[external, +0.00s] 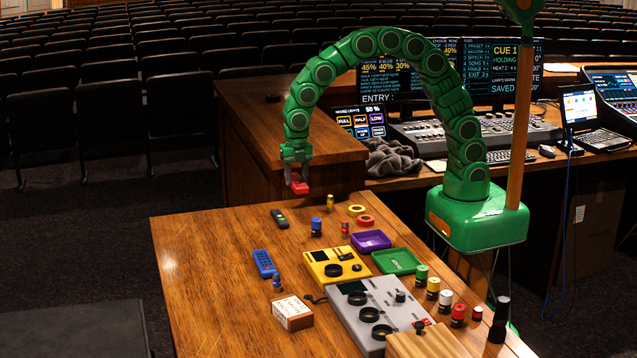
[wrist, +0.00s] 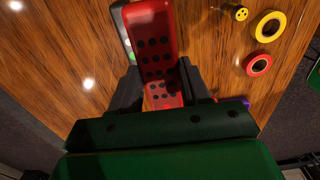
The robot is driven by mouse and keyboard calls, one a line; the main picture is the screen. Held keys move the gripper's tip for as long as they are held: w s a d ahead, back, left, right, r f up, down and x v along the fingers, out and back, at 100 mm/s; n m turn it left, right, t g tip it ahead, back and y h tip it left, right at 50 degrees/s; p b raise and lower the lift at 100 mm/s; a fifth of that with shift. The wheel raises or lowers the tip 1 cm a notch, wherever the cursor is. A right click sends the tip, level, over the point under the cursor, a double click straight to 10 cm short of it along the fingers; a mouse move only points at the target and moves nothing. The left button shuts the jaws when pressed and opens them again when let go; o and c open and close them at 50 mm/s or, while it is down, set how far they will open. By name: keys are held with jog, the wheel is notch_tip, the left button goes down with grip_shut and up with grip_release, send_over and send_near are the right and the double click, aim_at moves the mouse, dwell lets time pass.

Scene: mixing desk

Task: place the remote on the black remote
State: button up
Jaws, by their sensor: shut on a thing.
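My gripper (external: 297,178) is shut on a red remote (external: 300,187) and holds it above the far left part of the wooden desk. In the wrist view the red remote (wrist: 153,45), with rows of dark buttons, sits between the two dark fingers of my gripper (wrist: 160,82). The black remote (external: 279,218) lies on the desk below and a little left of the held remote, apart from it. In the wrist view only a strip of the black remote (wrist: 123,32) shows left of the red one; the rest is hidden.
A blue remote (external: 265,264) lies nearer on the desk (external: 205,270). Right of the black remote stand a blue cylinder (external: 316,227) and a yellow peg (external: 330,202), with yellow (external: 356,210) and red (external: 365,221) rings beyond. A wooden cabinet (external: 300,130) rises behind. The left desk is clear.

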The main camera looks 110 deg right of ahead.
send_over(279, 216)
jog(key=shift+s+f, duration=0.15)
jog(key=shift+f, duration=4.6)
jog(key=o, duration=1.1)
jog(key=shift+f, duration=0.1)
notch_tip(279, 216, up, 12)
jog(key=s+a+r+m, duration=0.2)
jog(key=s+r, duration=0.2)
jog(key=s, duration=0.2)
jog(key=s+a+r+m, duration=0.3)
jog(key=s, duration=0.3)
jog(key=s+a+r+m+g, duration=0.1)
jog(key=s+m, duration=0.5)
jog(key=s, duration=1.1)
jog(key=s+a+r+m, duration=0.1)
jog(key=s+a+m, duration=0.2)
jog(key=s, duration=1.5)
jog(key=m, duration=0.4)
jog(key=shift+r+g, duration=0.4)
